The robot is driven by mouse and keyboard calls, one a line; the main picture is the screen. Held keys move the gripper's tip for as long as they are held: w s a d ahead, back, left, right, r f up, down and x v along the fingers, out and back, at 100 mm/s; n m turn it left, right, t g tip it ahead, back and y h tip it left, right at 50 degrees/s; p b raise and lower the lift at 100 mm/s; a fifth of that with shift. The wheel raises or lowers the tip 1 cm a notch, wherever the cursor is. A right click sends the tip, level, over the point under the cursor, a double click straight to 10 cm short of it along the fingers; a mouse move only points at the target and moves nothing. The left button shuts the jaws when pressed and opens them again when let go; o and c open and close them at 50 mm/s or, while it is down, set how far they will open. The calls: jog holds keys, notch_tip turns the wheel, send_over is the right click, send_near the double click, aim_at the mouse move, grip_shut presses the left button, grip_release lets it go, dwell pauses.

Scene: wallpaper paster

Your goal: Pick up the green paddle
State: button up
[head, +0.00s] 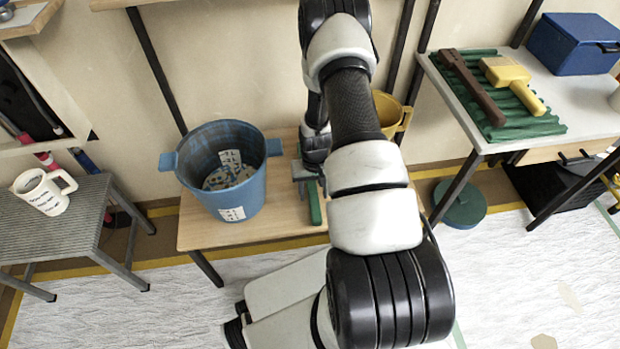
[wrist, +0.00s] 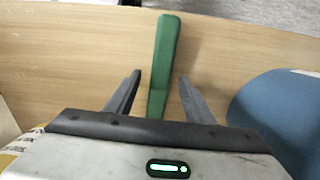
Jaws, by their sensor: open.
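The green paddle (head: 314,204) lies on the low wooden table, partly hidden by my arm in the head view. In the wrist view the green paddle (wrist: 164,60) is a long narrow green piece, and its near end runs down between my fingers. My gripper (wrist: 158,85) is open, with one finger on each side of the paddle and a gap on both sides. In the head view my gripper (head: 308,180) is over the table beside the blue bucket. The paddle's near end is hidden behind the gripper body in the wrist view.
The blue bucket (head: 222,172) stands left of my gripper on the wooden table (head: 270,229); it also shows in the wrist view (wrist: 270,105). A yellow bucket (head: 388,112) is partly behind my arm. A side table holds a white mug (head: 42,193). Brushes lie on the right table.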

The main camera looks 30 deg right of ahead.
jog(key=shift+f, duration=0.65)
jog(key=c, duration=1.1)
notch_tip(320, 180, up, 10)
jog(key=shift+r+p, duration=0.1)
jog(key=shift+p, duration=1.1)
jog(key=shift+o, duration=1.1)
grip_shut()
